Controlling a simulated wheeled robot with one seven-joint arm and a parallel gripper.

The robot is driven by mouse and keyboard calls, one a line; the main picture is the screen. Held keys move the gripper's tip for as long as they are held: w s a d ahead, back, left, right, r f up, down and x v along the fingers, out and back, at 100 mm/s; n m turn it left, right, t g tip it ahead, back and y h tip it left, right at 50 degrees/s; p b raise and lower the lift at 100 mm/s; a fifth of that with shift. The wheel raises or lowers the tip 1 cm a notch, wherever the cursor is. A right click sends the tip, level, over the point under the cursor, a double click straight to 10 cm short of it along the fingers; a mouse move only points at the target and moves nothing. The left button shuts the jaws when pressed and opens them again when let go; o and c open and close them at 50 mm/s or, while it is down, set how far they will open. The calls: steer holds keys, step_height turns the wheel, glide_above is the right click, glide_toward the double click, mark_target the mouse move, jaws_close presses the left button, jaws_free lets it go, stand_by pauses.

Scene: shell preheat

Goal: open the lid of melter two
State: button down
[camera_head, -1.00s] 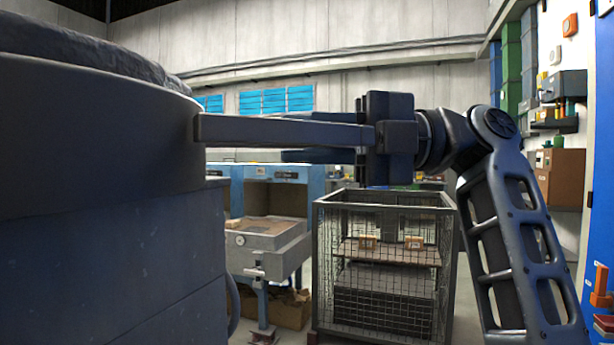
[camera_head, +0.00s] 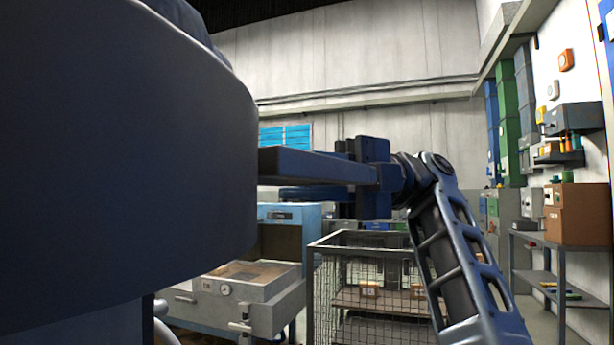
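A large dark, round-sided body (camera_head: 120,150) fills the left of the camera view, very close. It appears to be a melter's upper part or lid; no number shows, so I cannot tell if it is melter two. A lumpy dark top shows above its upper edge. My gripper (camera_head: 272,179) points left, with its fingertips at the right edge of this body. Its two fingers are apart, one nearer the camera, with nothing visible between them. The far fingertip is partly hidden, and I cannot tell whether either finger touches.
A wire cage (camera_head: 365,303) with boxes on a shelf stands beyond my arm. A blue furnace-like unit (camera_head: 290,222) and a grey tray with a gauge (camera_head: 255,285) are behind the round body. A metal shelf (camera_head: 550,285) stands along the right wall.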

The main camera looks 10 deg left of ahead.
steer(key=c, duration=1)
jaws_free()
steer(key=shift+c, duration=0.2)
steer(key=v, duration=0.7)
steer(key=shift+w+d, duration=0.3)
steer(key=shift+d, duration=0.05)
